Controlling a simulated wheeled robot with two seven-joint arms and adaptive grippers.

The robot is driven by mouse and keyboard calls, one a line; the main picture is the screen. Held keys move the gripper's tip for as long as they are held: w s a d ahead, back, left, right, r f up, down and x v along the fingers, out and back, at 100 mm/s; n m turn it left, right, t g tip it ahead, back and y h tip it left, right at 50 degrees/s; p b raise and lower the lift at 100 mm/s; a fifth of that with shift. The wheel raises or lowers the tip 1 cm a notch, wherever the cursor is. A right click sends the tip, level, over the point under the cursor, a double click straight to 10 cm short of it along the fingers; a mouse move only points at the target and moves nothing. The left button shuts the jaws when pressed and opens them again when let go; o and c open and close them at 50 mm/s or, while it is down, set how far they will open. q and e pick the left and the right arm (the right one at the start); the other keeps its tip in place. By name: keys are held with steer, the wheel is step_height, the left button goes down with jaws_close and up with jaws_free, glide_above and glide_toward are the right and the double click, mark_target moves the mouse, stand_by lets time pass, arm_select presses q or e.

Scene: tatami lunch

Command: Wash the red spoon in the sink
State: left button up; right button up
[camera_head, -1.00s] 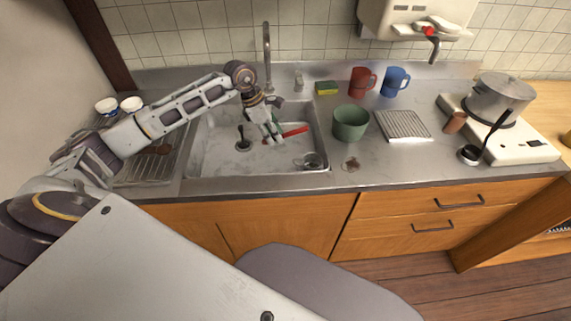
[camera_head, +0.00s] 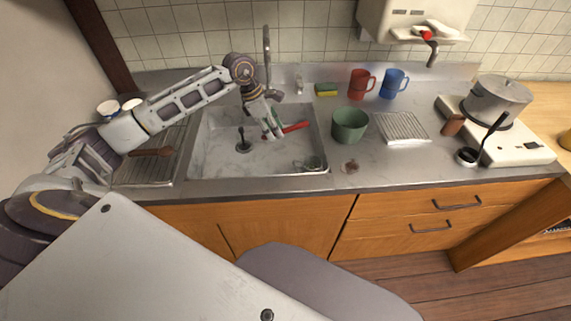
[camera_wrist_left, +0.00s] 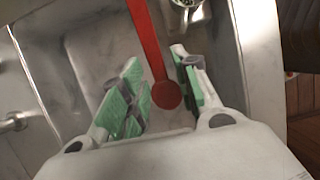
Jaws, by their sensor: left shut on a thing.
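The red spoon (camera_head: 296,127) is at the sink (camera_head: 215,168), in its right half. My left gripper (camera_head: 272,130) is over the sink basin and shut on the spoon, which sticks out to the right. In the left wrist view the spoon (camera_wrist_left: 150,45) runs between the green-padded fingers of my left gripper (camera_wrist_left: 157,64), its rounded end near the palm. The faucet (camera_head: 267,60) stands behind the sink, partly behind my left arm. I cannot see water running. My right gripper is out of view.
A clear glass (camera_head: 312,163) is in the sink's front right corner, close to the spoon's side. A green cup (camera_head: 349,126) stands right of the sink. A sponge (camera_head: 326,90), a red mug (camera_head: 361,83) and a blue mug (camera_head: 394,83) stand behind it. A drying rack (camera_head: 150,165) is left.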

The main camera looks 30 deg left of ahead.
arm_select(q)
steer(key=shift+r+p, duration=0.4)
steer(key=shift+r, duration=0.55)
steer(key=shift+r, duration=0.1)
